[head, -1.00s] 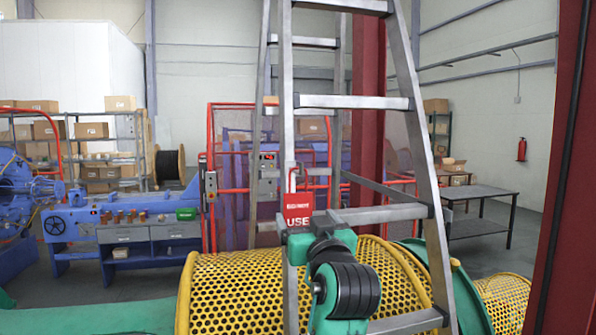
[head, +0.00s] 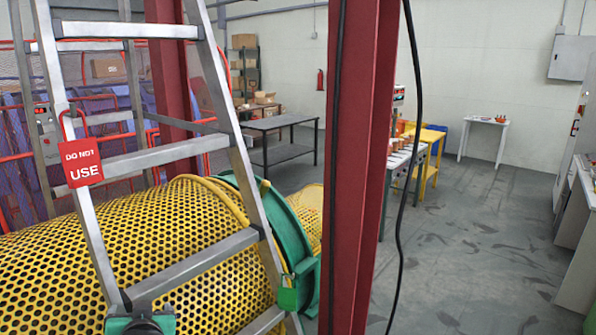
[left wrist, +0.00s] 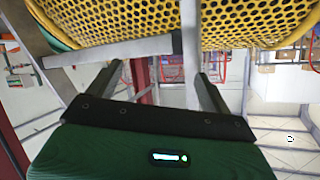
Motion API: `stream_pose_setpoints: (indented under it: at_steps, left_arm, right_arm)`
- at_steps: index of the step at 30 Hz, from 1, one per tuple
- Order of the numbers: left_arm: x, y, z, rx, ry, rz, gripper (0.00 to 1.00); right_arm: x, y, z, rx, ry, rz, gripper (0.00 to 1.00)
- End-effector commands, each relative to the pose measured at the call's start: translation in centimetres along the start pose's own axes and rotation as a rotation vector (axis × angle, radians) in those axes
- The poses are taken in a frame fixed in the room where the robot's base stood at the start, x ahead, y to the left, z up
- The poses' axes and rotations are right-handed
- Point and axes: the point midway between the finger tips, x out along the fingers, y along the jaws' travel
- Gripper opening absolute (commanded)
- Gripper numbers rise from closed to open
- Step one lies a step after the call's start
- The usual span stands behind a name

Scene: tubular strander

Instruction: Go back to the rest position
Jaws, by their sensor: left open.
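A silver ladder (head: 235,150) leans over the yellow perforated cage (head: 190,240). A red "DO NOT USE" tag (head: 82,163) with a red loop hangs at its left upright. A green and dark part of my arm shows at the bottom edge of the head view, in front of the cage; its fingers are out of sight there. In the left wrist view my left gripper (left wrist: 158,76) has its two dark fingers spread apart, and I see nothing held. The ladder (left wrist: 110,53) and the cage (left wrist: 150,20) appear close beyond the fingers. My right gripper is in neither view.
A dark red column (head: 360,170) with black cables stands close on the right. A green padlock-like piece (head: 288,298) is at the cage's green end ring (head: 290,235). A grey table (head: 280,140) stands behind. The floor (head: 470,240) at right is clear.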

Motion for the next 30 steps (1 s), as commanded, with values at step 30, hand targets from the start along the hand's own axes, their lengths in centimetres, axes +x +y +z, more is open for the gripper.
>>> stream_pose_setpoints:
  at_steps: [30]
  left_arm:
    - [-14.7, 4.3, 36.6, 0.287, -0.77, 0.586, 0.83]
  right_arm:
    - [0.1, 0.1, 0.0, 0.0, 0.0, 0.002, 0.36]
